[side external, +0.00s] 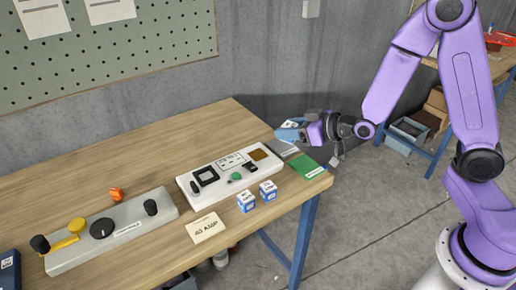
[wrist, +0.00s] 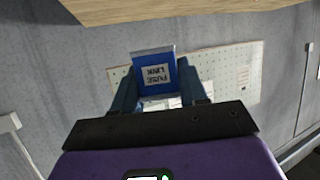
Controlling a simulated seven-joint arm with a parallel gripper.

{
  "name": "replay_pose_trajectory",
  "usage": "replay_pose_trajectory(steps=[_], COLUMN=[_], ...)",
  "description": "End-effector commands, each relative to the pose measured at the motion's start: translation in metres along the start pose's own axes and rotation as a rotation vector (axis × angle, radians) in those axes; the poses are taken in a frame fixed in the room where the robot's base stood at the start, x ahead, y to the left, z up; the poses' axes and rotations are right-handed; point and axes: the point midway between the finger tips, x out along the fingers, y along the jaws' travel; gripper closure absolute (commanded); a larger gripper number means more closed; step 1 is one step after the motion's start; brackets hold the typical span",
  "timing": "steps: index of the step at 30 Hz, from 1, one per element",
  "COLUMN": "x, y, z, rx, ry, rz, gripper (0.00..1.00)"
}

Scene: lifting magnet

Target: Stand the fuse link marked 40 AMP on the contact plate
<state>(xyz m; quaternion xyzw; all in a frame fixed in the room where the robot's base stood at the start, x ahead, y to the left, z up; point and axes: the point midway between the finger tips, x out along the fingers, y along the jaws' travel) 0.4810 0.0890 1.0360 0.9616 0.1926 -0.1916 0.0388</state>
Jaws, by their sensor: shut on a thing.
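My gripper (wrist: 160,95) is shut on a blue block (wrist: 154,84), whose white label reads FUSE LINK upside down in the wrist view. No amp marking is readable on it. In the side view my gripper (side external: 293,133) is above the table's right end, its jaws pointing left. Two more blue-and-white blocks, one on the left (side external: 246,202) and one on the right (side external: 268,191), stand on the table; their markings are too small to read. A card (side external: 206,228) reads 40 AMP. A brown square (side external: 258,155) on the white panel may be the contact plate.
The white panel (side external: 215,196) also carries a black frame, a green button and a black switch. A grey control box (side external: 128,220) with knobs and an orange piece (side external: 116,194) are on the left.

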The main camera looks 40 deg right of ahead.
Motion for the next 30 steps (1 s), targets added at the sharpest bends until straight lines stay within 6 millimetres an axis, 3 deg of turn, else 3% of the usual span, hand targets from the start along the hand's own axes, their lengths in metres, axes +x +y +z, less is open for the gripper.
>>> replay_pose_trajectory(steps=[10, 18, 30], x=[0.072, 0.113, 0.141], y=[0.014, 0.021, 0.025], z=[0.002, 0.025, 0.043], rx=[0.002, 0.002, 0.001], ry=[0.002, 0.000, 0.000], rz=[0.002, 0.002, 0.001], gripper=[0.91, 0.91, 0.91])
